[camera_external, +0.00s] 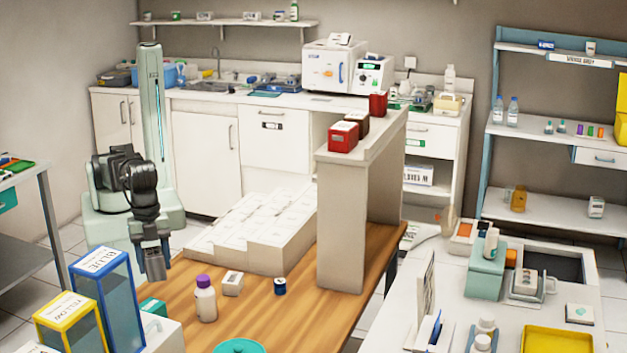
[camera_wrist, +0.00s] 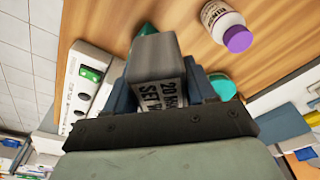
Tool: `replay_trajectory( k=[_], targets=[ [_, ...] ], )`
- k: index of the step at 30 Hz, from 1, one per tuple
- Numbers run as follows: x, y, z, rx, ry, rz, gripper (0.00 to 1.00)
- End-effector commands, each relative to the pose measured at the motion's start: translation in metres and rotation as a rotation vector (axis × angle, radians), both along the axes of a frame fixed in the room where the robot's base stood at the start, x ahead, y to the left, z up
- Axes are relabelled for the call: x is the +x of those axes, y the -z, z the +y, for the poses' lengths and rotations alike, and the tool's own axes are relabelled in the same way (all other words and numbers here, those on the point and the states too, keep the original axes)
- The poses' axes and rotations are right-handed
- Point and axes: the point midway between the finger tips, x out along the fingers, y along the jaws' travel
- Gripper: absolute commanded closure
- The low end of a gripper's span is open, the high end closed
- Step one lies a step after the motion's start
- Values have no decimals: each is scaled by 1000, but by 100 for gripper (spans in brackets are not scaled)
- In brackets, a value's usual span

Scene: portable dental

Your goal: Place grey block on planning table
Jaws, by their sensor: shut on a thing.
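My gripper (camera_wrist: 160,92) is shut on a grey block (camera_wrist: 154,56) that bears a white printed label with black letters, partly hidden by the jaws. In the external view, my gripper (camera_external: 152,258) points down at the left end of the wood-topped table (camera_external: 255,318), with the block low between its fingers. The block looks held above the tabletop; the exact gap cannot be told. No label in view marks which surface is the planning table.
A purple-capped white bottle (camera_external: 205,300), a small white box (camera_external: 232,283) and a dark blue can (camera_external: 280,286) stand on the wood. Pale stepped blocks (camera_external: 262,228) and a beige shelf (camera_external: 342,215) stand behind. Blue (camera_external: 118,305) and yellow (camera_external: 72,322) bins stand at front left.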

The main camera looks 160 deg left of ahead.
Motion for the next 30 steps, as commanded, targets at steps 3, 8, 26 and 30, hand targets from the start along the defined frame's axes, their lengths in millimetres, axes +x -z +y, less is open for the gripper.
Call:
replay_trajectory(
  k=[3,8,26,30],
  targets=[
    [20,-15,22,0,1,-1,77],
    [49,-42,64,-1,8,-2,77],
    [115,-177,283,0,41,-1,77],
    [117,-210,335,0,49,0,77]
  ],
)
